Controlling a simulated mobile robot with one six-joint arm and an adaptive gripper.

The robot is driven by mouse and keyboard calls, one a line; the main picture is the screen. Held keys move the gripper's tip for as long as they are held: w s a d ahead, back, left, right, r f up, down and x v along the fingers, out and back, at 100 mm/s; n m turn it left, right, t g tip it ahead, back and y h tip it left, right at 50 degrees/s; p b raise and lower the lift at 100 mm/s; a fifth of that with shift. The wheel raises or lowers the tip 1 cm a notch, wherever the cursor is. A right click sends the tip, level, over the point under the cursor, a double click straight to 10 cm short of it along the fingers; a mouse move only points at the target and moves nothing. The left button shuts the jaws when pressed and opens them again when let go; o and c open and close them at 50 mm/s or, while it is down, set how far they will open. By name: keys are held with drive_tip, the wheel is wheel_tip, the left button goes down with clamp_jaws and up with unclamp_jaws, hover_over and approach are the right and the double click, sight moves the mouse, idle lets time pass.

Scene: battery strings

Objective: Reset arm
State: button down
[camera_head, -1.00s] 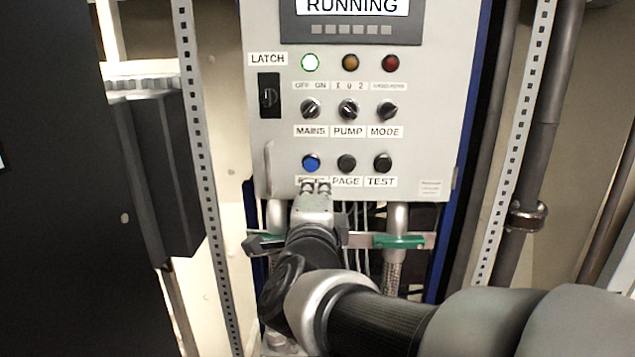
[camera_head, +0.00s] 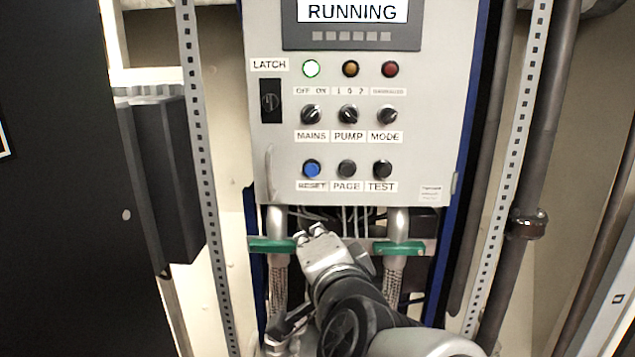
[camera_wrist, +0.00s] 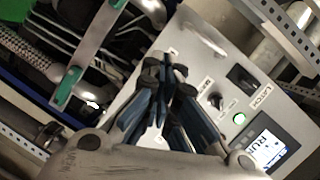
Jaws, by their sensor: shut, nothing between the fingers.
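My gripper (camera_head: 311,232) is below the control panel (camera_head: 262,185) in the head view, in front of the cables under its lower edge. It is apart from the blue RESET button (camera_head: 311,168). In the wrist view my gripper (camera_wrist: 168,68) has its fingertips together with nothing between them. The panel's display (camera_head: 352,11) reads RUNNING. The green lamp (camera_head: 311,68) is lit, and the amber lamp (camera_head: 350,68) and red lamp (camera_head: 390,69) look dark. The MAINS, PUMP and MODE knobs sit above the RESET, PAGE and TEST buttons.
Green-marked brackets (camera_head: 398,248) and braided hoses (camera_head: 279,285) lie under the panel beside my gripper. Perforated uprights (camera_head: 199,140) and dark pipes (camera_head: 536,150) stand on both sides. A black box (camera_head: 168,180) is at the left.

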drive_tip(key=s+d+f+n+g+h+b, duration=0.1)
drive_tip(key=s+d+f+n+g, duration=0.4)
drive_tip(key=s+f, duration=0.5)
drive_tip(key=s+d+f+n+g+h+b, duration=0.2)
drive_tip(key=s+d+f+n+g, duration=0.3)
drive_tip(key=s+d+f, duration=0.5)
drive_tip(key=s+f+n+b, duration=0.1)
drive_tip(key=s, duration=0.2)
drive_tip(key=shift+g+h, duration=0.3)
drive_tip(key=shift+f, duration=0.1)
